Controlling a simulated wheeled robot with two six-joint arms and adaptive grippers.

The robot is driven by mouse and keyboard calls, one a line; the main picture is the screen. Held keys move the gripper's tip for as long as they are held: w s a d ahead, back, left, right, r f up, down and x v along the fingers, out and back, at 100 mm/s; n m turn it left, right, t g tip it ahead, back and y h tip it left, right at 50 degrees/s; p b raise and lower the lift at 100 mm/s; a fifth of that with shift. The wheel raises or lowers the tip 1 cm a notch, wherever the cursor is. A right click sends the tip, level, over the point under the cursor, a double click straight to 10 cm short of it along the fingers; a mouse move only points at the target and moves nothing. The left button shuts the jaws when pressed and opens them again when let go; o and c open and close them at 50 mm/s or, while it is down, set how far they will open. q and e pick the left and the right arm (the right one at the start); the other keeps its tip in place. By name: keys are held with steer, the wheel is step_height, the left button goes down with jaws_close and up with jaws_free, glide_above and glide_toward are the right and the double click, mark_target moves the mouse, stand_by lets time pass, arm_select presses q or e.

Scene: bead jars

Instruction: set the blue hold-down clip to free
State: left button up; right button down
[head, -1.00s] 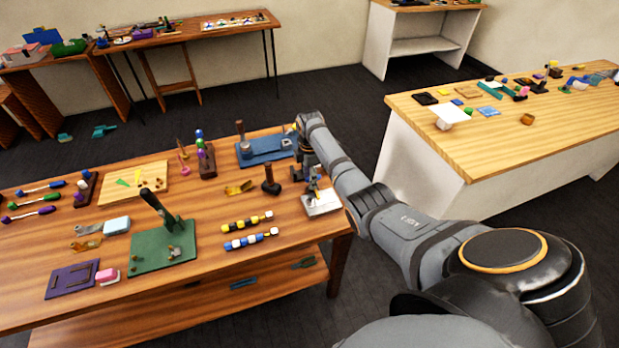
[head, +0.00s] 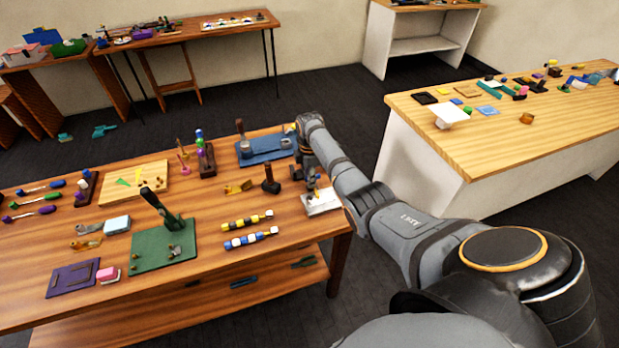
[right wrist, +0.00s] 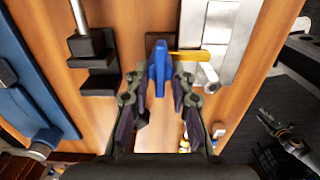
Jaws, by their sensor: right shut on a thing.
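The blue hold-down clip (right wrist: 158,70) stands between the two dark fingers of my right gripper (right wrist: 160,88) in the right wrist view. The gripper is shut on it. A yellow-orange bar (right wrist: 192,54) lies just right of the clip, reaching over the edge of a silver-white plate (right wrist: 219,28). In the head view my right gripper (head: 311,184) is low at the table's right end, by the pale plate (head: 322,203). The clip's lower part and its contact with the fingers are partly hidden. My left gripper is not in view.
A black stand (right wrist: 98,84) and a blue board (right wrist: 28,85) lie left of the gripper in the wrist view. In the head view, a green board (head: 160,258) with a dark upright handle and rows of coloured beads (head: 250,239) stand further left. The table's right edge is close.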

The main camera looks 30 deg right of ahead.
steer(key=m+p, duration=0.1)
steer(key=m, duration=0.2)
steer(key=shift+w+r, duration=0.1)
steer(key=shift+r, duration=0.05)
steer(key=m, duration=0.2)
steer(key=m+p, duration=0.1)
steer(key=m, duration=0.1)
steer(key=shift+w+d+m, duration=0.2)
steer(key=shift+m, duration=0.1)
steer(key=m, duration=0.2)
steer(key=m+p, duration=0.1)
steer(key=m, duration=0.1)
steer(key=shift+w+d+m, duration=0.1)
steer(key=shift+d+m, duration=0.1)
steer(key=shift+m, duration=0.1)
steer(key=m, duration=0.5)
steer(key=shift+d, duration=0.25)
steer(key=shift+m, duration=0.3)
steer(key=c, duration=1.2)
jaws_free()
steer(key=shift+o, duration=0.2)
